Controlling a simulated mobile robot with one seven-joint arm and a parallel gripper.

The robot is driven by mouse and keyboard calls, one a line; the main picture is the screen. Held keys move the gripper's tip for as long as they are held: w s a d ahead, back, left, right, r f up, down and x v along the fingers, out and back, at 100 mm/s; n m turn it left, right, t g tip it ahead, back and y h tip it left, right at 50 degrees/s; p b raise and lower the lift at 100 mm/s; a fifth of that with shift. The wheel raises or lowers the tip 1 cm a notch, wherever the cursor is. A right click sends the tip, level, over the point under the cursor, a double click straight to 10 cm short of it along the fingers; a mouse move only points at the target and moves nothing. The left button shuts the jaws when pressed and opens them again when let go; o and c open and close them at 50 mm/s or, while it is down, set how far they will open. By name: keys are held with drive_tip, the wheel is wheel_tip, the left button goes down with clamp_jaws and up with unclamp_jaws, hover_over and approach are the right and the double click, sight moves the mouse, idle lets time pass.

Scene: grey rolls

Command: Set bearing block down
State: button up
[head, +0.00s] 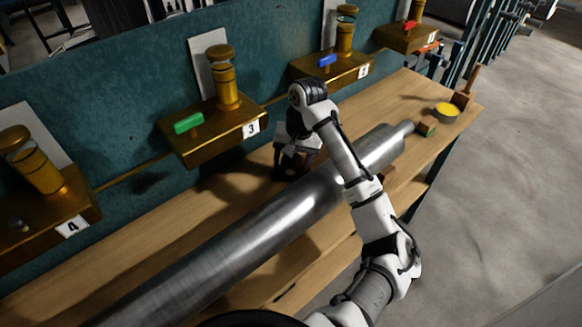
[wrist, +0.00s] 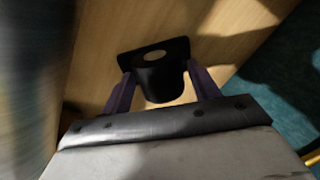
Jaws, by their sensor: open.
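The bearing block is a black piece with a flat flange and a round hollow body. In the wrist view the bearing block (wrist: 158,82) sits between the two purple fingers of my gripper (wrist: 161,74), with bare wood around it. The fingers are apart, one on each side of it; I cannot tell if they touch it. In the head view my gripper (head: 292,155) points down behind the steel roll, and the dark bearing block (head: 288,173) shows at its tips, low at the bench top. Its contact with the wood is partly hidden.
A long steel roll (head: 235,238) lies along the wooden bench (head: 225,190), close beside my gripper. Brass housings with numbered tags, such as housing 3 (head: 200,142), line the teal wall (head: 130,88). A yellow-filled tin (head: 447,110) stands at the bench's far end.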

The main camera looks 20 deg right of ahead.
drive_tip(key=shift+f, duration=0.45)
drive_tip(key=c, duration=1.3)
drive_tip(key=shift+r, duration=0.2)
drive_tip(key=shift+d+r+b, duration=0.15)
drive_tip(key=shift+r+b, duration=0.25)
drive_tip(key=shift+b, duration=0.1)
drive_tip(key=d+b, duration=0.1)
drive_tip(key=d, duration=0.3)
drive_tip(key=shift+r+b, duration=0.3)
drive_tip(key=shift+r, duration=6.25)
